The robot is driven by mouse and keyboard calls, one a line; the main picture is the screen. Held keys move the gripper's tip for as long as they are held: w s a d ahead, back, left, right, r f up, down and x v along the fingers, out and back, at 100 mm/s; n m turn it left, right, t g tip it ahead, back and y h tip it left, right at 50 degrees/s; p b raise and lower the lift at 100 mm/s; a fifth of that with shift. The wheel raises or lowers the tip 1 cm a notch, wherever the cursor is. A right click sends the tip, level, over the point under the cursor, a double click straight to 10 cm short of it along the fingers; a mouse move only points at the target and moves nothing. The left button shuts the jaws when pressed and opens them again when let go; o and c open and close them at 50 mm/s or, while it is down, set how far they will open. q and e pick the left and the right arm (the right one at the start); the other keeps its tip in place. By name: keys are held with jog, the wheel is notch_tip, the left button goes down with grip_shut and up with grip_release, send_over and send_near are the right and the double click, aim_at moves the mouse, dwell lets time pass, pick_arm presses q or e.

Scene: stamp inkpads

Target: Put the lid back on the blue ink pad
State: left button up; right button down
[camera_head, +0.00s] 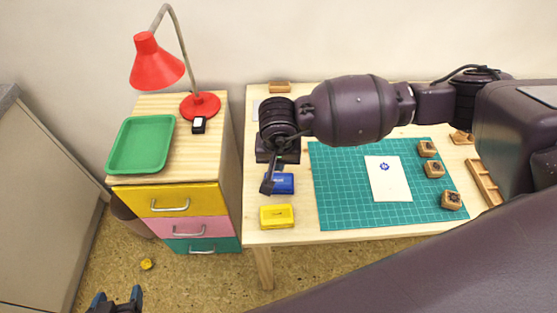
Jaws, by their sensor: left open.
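The blue ink pad (286,185) lies near the left edge of the wooden table, partly hidden behind my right gripper. I cannot tell whether the blue surface is its lid or its base, and I see no separate blue lid. My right gripper (268,186) points down at the left side of the blue ink pad. Its fingers overlap in this view, so its opening and any touch are unclear. My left gripper (118,298) is open and empty at the bottom left, above the floor and away from the table.
A yellow ink pad (277,217) lies just in front of the blue one. A green cutting mat (335,203) holds a stamped card (388,190) and wooden stamps (434,169). Left stands a drawer cabinet (222,130) with a green tray (143,143) and red lamp (157,66).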

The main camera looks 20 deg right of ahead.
aim_at(279, 180)
pick_arm(q)
jog(key=shift+d, duration=0.15)
dwell(0.4)
jog(key=shift+s+f+b, duration=0.2)
jog(key=shift+f+b, duration=0.35)
jog(key=shift+f, duration=0.25)
pick_arm(e)
jog(key=shift+f, duration=1)
pick_arm(q)
jog(key=shift+s+f+b, duration=0.2)
jog(key=shift+f+b, duration=0.25)
jog(key=shift+f, duration=0.25)
pick_arm(e)
jog(key=shift+f, duration=0.9)
pick_arm(q)
jog(key=shift+s+f+g+b, duration=0.3)
jog(key=shift+f+b, duration=0.15)
jog(key=shift+f, duration=0.35)
pick_arm(e)
jog(key=shift+f, duration=1.05)
pick_arm(q)
jog(key=shift+r, duration=0.1)
pick_arm(e)
jog(key=shift+r, duration=0.1)
